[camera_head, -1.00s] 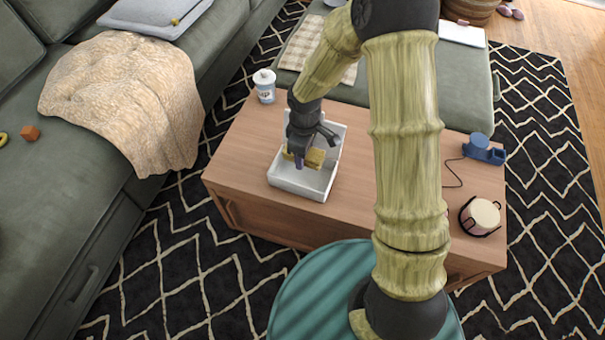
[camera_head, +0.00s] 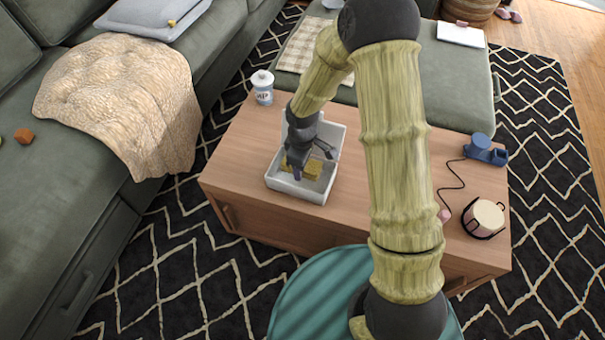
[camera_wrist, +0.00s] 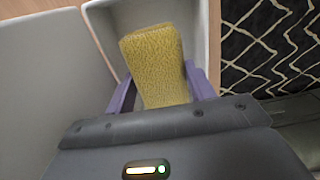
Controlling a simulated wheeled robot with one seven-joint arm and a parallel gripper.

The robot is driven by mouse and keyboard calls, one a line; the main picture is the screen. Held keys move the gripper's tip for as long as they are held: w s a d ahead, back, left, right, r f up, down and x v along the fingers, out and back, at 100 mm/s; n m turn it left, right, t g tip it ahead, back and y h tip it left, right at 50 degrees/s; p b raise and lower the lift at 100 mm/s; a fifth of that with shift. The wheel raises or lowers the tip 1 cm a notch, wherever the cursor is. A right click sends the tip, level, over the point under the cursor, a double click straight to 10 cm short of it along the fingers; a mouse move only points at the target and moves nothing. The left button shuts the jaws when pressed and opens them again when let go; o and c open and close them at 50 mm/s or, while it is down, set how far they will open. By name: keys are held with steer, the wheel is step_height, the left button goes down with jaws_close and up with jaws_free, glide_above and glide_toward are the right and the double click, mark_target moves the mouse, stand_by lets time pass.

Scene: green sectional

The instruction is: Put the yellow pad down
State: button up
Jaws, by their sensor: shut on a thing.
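The yellow pad (camera_wrist: 155,62) is a textured block between the two purple fingers of my gripper (camera_wrist: 160,92) in the wrist view. My gripper is shut on it. In the head view my gripper (camera_head: 298,172) reaches down into the white tray (camera_head: 318,196) on the wooden table, and part of the pad (camera_head: 314,168) shows beside the fingers, inside the tray walls. The tray wall also shows around the pad in the wrist view (camera_wrist: 100,40). I cannot tell whether the pad touches the tray floor.
The wooden table (camera_head: 365,190) is mostly clear right of the tray. A white lidded jar (camera_head: 263,88) stands behind the tray at the left. A candle in a dark holder (camera_head: 484,218) and a blue device with a cord (camera_head: 485,152) are at the right end.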

steer(key=shift+f, duration=0.1)
step_height(320, 180, down, 5)
steer(key=shift+r+b, duration=0.1)
steer(key=shift+b, duration=1.1)
